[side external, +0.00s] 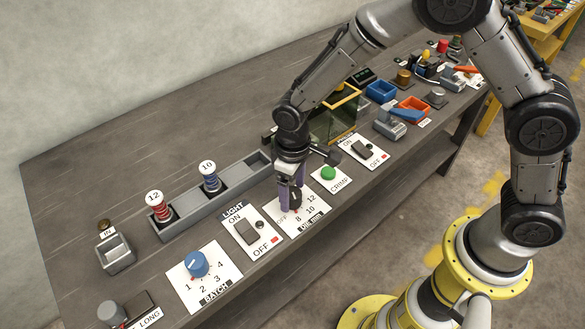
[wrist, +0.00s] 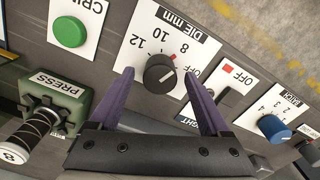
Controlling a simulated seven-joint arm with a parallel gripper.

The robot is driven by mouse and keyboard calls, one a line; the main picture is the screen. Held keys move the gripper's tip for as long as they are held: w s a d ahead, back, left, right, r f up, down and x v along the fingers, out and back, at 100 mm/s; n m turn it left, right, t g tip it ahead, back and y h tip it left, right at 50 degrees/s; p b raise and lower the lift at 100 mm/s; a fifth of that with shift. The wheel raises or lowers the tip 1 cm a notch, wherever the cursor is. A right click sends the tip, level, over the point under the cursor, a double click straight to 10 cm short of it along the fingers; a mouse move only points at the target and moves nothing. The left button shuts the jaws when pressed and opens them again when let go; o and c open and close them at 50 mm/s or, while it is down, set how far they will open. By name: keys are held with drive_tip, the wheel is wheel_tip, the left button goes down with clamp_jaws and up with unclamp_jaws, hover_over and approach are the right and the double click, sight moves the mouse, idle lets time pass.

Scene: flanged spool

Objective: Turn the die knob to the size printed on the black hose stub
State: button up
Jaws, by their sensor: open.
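The die knob (wrist: 158,74) is black and round with a red pointer mark, on a white DIE mm plate (wrist: 150,22). Its mark points up and right, toward the 8 in the wrist view. My gripper (wrist: 159,76) is open, its purple fingers on either side of the knob; I cannot tell if they touch it. The side view shows my gripper (side external: 290,206) over the plate (side external: 314,212), partly hiding the knob. A black, ribbed hose stub (wrist: 36,127) with a white end marked 8 lies at the lower left of the wrist view, by the green press (wrist: 72,100).
A light switch (side external: 246,231) and blue batch knob (side external: 197,263) stand left of the die plate. A green crimp button (side external: 328,173) is to its right. Red 12 (side external: 161,210) and blue 10 (side external: 210,181) spools stand in a grey rack (side external: 187,205) behind.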

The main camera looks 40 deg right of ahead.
sight(293, 191)
wheel_tip(293, 191, up, 13)
idle(0.3)
drive_tip(key=shift+f, duration=0.1)
drive_tip(key=s+d+r+m+t, duration=0.2)
drive_tip(key=s+d+r, duration=0.1)
drive_tip(key=d+r, duration=0.35)
drive_tip(key=s+d+r+m+t, duration=0.1)
drive_tip(key=s+d+r+t, duration=0.1)
drive_tip(key=s+d+r, duration=0.35)
drive_tip(key=s+d, duration=0.2)
drive_tip(key=s, duration=0.4)
drive_tip(key=s+d+f+m+t, duration=0.1)
drive_tip(key=s+d, duration=0.2)
drive_tip(key=s, duration=0.3)
drive_tip(key=shift+s+d+f+m+t, duration=0.2)
drive_tip(key=shift+s+d+m+t, duration=0.05)
drive_tip(key=shift+s+m+t, duration=0.05)
